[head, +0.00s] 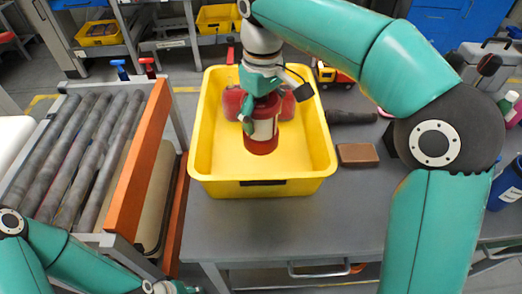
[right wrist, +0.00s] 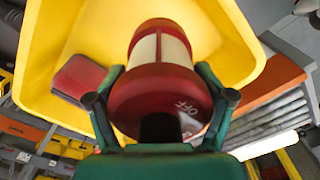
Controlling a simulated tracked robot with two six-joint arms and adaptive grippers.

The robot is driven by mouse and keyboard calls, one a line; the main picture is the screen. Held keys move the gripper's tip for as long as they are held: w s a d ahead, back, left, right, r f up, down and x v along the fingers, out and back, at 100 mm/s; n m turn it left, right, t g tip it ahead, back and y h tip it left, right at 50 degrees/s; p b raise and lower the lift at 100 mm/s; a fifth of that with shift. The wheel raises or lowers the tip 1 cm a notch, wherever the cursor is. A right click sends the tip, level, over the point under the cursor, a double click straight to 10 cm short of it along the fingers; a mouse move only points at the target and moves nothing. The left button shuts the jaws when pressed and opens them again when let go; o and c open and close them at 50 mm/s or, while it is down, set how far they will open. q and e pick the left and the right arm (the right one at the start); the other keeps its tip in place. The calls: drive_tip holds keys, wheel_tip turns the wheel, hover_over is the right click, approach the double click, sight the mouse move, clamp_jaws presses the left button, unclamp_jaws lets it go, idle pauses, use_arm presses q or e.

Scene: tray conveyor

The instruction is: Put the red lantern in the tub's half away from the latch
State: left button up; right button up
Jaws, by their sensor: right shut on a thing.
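The red lantern (head: 262,132), with a cream middle band, is upright inside the outline of the yellow tub (head: 205,165). My right gripper (head: 261,100) is shut on it from above. The lantern (right wrist: 160,50) fills the middle of the right wrist view, between the two fingers (right wrist: 162,100). I cannot tell whether its base touches the tub floor. Red shapes (head: 233,102) show in the tub behind the lantern, partly hidden by the gripper. A dark slot (head: 262,183) marks the tub's near wall; I cannot tell if it is the latch. My left gripper (head: 168,288) shows only partly at the bottom edge.
A roller conveyor (head: 75,150) with an orange side rail (head: 137,160) stands left of the tub. On the grey table (head: 300,225), a brown block (head: 357,154), a dark tool (head: 350,117) and a toy truck (head: 330,75) lie right of the tub. The table's near part is clear.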

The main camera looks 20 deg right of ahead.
wheel_tip(320, 180, down, 10)
drive_tip(key=shift+f+b, duration=0.15)
drive_tip(key=shift+b, duration=0.4)
drive_tip(key=shift+f, duration=0.1)
drive_tip(key=o, duration=1.5)
wheel_tip(320, 180, up, 12)
drive_tip(key=shift+r+p, duration=0.15)
drive_tip(key=shift+p, duration=0.85)
drive_tip(key=shift+s, duration=0.1)
